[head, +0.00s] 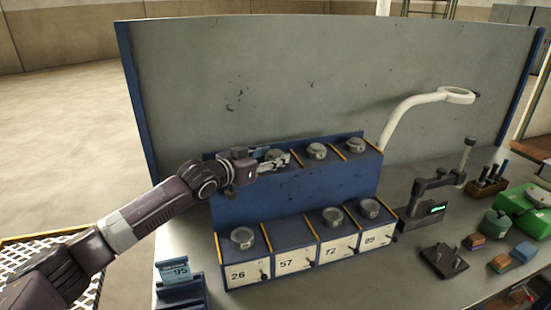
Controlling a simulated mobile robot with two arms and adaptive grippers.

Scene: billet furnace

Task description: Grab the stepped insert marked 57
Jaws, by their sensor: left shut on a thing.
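My left gripper (276,160) reaches in from the left and is shut on a grey round stepped insert (274,154) at the upper shelf of a blue rack (290,201). The fingers partly cover this insert, and I cannot read a marking on it. Two more grey inserts (317,150) and (355,145) sit to its right on that shelf. On the lower shelf, inserts stand above the labels 26 (243,237), 72 (333,216) and the rightmost label, perhaps 95 (369,208). The bay labelled 57 (290,262) shows no insert. My right gripper is not in view.
Right of the rack are a dark gauge stand (428,208), a white ring-ended arm (415,101), small coloured blocks and a green case (527,209). A grey panel (300,80) closes the back.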

